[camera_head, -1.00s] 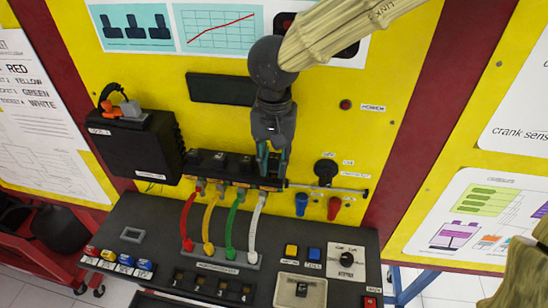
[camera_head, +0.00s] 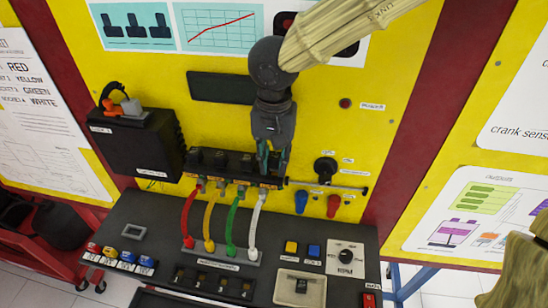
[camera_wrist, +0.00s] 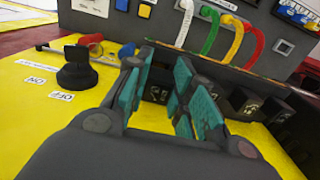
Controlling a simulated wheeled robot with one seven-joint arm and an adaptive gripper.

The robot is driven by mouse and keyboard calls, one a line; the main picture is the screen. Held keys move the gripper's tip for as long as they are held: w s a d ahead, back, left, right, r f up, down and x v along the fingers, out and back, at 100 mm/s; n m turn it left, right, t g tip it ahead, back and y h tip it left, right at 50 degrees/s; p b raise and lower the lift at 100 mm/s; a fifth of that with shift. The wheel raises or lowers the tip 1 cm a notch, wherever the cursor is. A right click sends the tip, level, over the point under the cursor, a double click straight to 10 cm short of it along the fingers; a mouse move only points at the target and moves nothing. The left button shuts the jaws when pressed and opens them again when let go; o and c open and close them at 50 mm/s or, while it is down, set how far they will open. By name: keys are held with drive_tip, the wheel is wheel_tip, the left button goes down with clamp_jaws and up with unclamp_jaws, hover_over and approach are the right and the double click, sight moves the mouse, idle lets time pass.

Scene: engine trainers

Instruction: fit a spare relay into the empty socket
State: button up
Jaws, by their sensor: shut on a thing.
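My gripper (camera_head: 271,165) points down at the right end of a row of black blocks (camera_head: 220,158) on the yellow panel. In the wrist view its teal fingers (camera_wrist: 160,95) close around a black block (camera_wrist: 157,88) at that end, apparently the end one of the row; the fingers hide much of it. I cannot tell for sure whether it is a relay. A grey square frame with a dark centre (camera_head: 133,232) is on the desk at left; I cannot tell whether it is the empty socket.
Red, yellow, green and white cables (camera_head: 231,222) run from the row to the desk. A black box (camera_head: 135,145) is left of the row. A black knob (camera_head: 325,168) and a horizontal rod (camera_head: 335,187) are right of my gripper. Several small coloured blocks (camera_head: 127,259) are at the desk's left.

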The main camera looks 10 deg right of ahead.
sight(274, 158)
drive_tip(key=shift+f, duration=0.85)
idle(0.6)
drive_tip(key=o, duration=0.6)
drive_tip(key=shift+o, duration=0.2)
drive_tip(key=shift+r, duration=0.15)
drive_tip(key=shift+r+p, duration=2.65)
drive_tip(key=shift+p, duration=0.75)
drive_tip(key=shift+r, duration=1.1)
